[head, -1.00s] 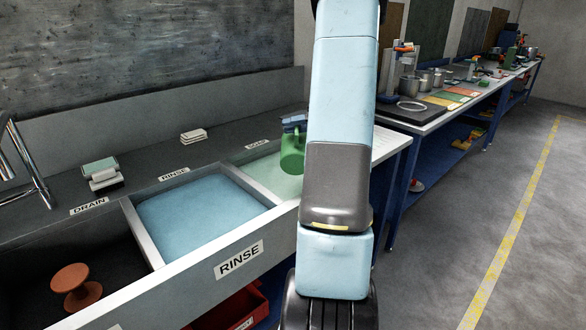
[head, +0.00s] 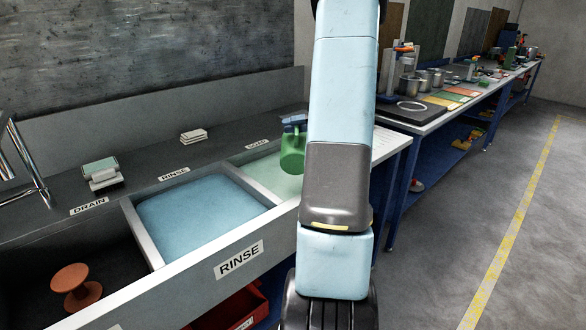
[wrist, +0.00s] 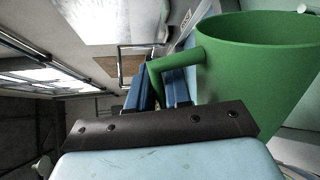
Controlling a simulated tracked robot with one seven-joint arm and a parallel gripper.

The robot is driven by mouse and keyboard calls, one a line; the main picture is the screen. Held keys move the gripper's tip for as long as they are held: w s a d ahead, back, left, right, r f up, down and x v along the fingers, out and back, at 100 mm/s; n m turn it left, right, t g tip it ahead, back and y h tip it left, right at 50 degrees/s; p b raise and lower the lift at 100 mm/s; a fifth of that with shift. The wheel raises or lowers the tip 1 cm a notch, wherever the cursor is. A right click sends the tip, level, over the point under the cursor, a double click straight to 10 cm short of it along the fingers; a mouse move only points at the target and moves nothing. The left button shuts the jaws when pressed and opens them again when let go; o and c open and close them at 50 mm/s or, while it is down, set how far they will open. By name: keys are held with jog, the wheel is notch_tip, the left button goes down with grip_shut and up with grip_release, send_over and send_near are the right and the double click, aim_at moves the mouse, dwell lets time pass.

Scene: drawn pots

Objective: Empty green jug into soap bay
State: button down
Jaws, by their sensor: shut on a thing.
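The green jug (head: 292,158) hangs in the air over the pale green bay (head: 264,172) at the sink's right end, partly hidden behind my arm. The small label (head: 257,144) behind that bay is too small to read surely. My gripper (head: 294,121) has blue fingers at the jug's upper part. In the wrist view my gripper (wrist: 163,88) is shut on the handle of the jug (wrist: 255,75). The jug's wide rim shows there, but not what is inside. In the head view the jug looks near upright.
The blue rinse bay (head: 205,218) lies left of the pale bay, behind a grey divider (head: 250,185). The dark drain bay holds a rust-coloured spool (head: 76,287). A faucet (head: 25,165) stands at far left. A cluttered workbench (head: 440,110) stands to the right.

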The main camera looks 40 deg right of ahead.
jog(key=shift+w+d+r+m, duration=0.4)
jog(key=shift+w+d+m, duration=0.15)
jog(key=shift+w+m, duration=0.15)
dwell(1.7)
jog(key=shift+w+d+r, duration=0.1)
jog(key=shift+w+d, duration=0.1)
jog(key=shift+w, duration=0.05)
jog(key=shift+w+m, duration=0.1)
jog(key=shift+m, duration=0.2)
dwell(1.0)
jog(key=shift+s+a+f+n+t, duration=0.15)
jog(key=shift+s+a+f+n, duration=0.1)
jog(key=shift+s+a+n, duration=0.4)
jog(key=shift+s+a+f+n+t, duration=0.1)
jog(key=shift+s+a+f+n, duration=0.15)
jog(key=shift+s+a+n, duration=0.35)
jog(key=shift+s+a+f+n+t, duration=0.15)
jog(key=shift+s+a+f+n, duration=0.2)
jog(key=shift+s+n, duration=0.5)
jog(key=shift+r, duration=0.1)
jog(key=shift+a, duration=0.1)
